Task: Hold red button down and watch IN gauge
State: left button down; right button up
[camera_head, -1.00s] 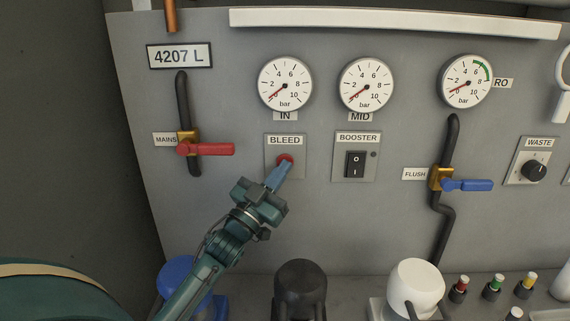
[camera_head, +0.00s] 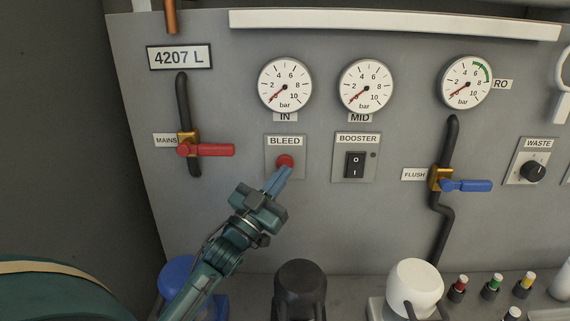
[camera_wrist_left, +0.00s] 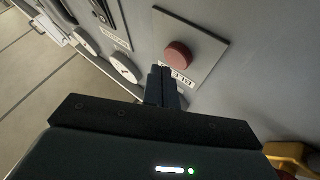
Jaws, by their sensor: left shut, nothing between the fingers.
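The red button (camera_head: 285,161) sits on the BLEED plate (camera_head: 299,174) below the IN gauge. My left gripper (camera_head: 286,170) is shut and empty, its fingertips just below the button in the head view. The left wrist view shows the red button (camera_wrist_left: 178,55) whole, standing out from its plate, with the shut fingertips (camera_wrist_left: 162,69) beside it. The fingers look apart from the button, though the depth gap is hard to judge. The IN gauge (camera_head: 285,86) has its red needle at about 0 bar. My right gripper is not in view.
The MID gauge (camera_head: 366,87) and RO gauge (camera_head: 465,82) also read near 0. The BOOSTER switch (camera_head: 355,165) is right of the button. The red MAINS lever (camera_head: 206,150) is to the left, the blue FLUSH lever (camera_head: 466,186) to the right. Housings stand along the bottom.

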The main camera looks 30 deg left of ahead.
pick_arm(q)
jog(key=s+d, duration=0.1)
jog(key=s+p, duration=0.1)
jog(key=s, duration=0.1)
jog(key=s+d, duration=0.1)
jog(key=shift+s+d, duration=0.15)
jog(key=shift+d, duration=0.15)
dwell(0.5)
